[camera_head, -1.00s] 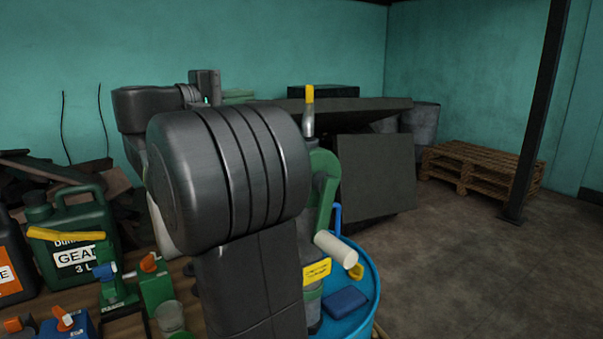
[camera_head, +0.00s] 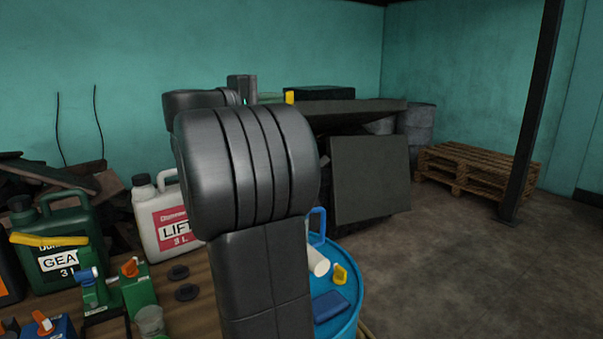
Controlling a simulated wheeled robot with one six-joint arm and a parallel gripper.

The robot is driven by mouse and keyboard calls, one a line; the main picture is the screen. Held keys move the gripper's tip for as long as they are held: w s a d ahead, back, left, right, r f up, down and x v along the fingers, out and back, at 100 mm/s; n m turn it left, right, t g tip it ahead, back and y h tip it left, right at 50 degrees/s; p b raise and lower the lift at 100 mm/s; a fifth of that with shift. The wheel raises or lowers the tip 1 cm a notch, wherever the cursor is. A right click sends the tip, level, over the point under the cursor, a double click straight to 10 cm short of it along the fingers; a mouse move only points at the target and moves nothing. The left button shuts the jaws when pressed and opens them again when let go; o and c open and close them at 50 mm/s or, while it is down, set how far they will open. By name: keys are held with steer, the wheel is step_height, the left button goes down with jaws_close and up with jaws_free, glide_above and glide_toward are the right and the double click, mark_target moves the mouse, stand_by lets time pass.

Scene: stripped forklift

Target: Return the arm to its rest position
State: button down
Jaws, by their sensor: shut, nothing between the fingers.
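My black arm stands upright in the middle of the view, with its large rounded joint and upper link nearest the camera. More of its dark links show behind that joint, folded at the upper left. My gripper is not visible; the arm may be hiding it.
A workbench at left holds a green GEAR canister (camera_head: 62,240), a white and red LIFT canister (camera_head: 166,222), small green tools and a clear cup (camera_head: 149,320). A blue drum (camera_head: 350,318) stands close right of my arm. A pallet (camera_head: 470,170) and post (camera_head: 533,110) are farther right; floor between is clear.

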steer(key=s+a+n+t+y, duration=0.5)
steer(key=s+a+n+y, duration=0.2)
steer(key=a+y, duration=0.3)
steer(key=shift+s+a+t, duration=0.15)
steer(key=shift+a+t, duration=0.15)
steer(key=shift+a, duration=0.9)
